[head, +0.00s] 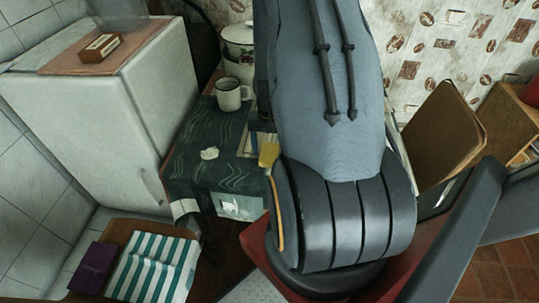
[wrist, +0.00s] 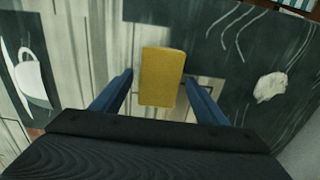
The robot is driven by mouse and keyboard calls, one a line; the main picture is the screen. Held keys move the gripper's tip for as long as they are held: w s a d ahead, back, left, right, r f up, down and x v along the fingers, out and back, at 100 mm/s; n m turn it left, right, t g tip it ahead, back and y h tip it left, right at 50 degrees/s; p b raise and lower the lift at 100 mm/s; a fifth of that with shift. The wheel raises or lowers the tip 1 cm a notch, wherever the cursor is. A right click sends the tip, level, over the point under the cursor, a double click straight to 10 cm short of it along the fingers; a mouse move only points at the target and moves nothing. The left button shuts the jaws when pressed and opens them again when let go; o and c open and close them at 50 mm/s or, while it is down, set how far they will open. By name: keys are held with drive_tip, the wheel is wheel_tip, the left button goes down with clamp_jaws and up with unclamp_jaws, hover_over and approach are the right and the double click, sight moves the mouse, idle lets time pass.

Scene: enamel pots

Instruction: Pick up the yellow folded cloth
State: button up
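The yellow folded cloth (head: 268,155) lies at the right part of the dark patterned tabletop, partly hidden by my arm in the head view. In the wrist view the yellow folded cloth (wrist: 161,76) is a small upright rectangle in the middle. My gripper (wrist: 158,80) is open, with one blue finger on each side of the cloth and a gap on both sides. Neither finger visibly touches it. The height of the fingertips above the cloth is hard to tell. The gripper is mostly hidden behind my arm in the head view.
A white mug (head: 229,95) and white enamel pots (head: 238,45) stand at the back of the table. A crumpled white piece (head: 209,153) lies left of the cloth. A white fridge (head: 115,105) stands left. A striped cloth (head: 152,268) lies in front.

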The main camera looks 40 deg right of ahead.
drive_tip(key=c, duration=0.9)
wheel_tip(320, 180, up, 10)
drive_tip(key=b, duration=0.2)
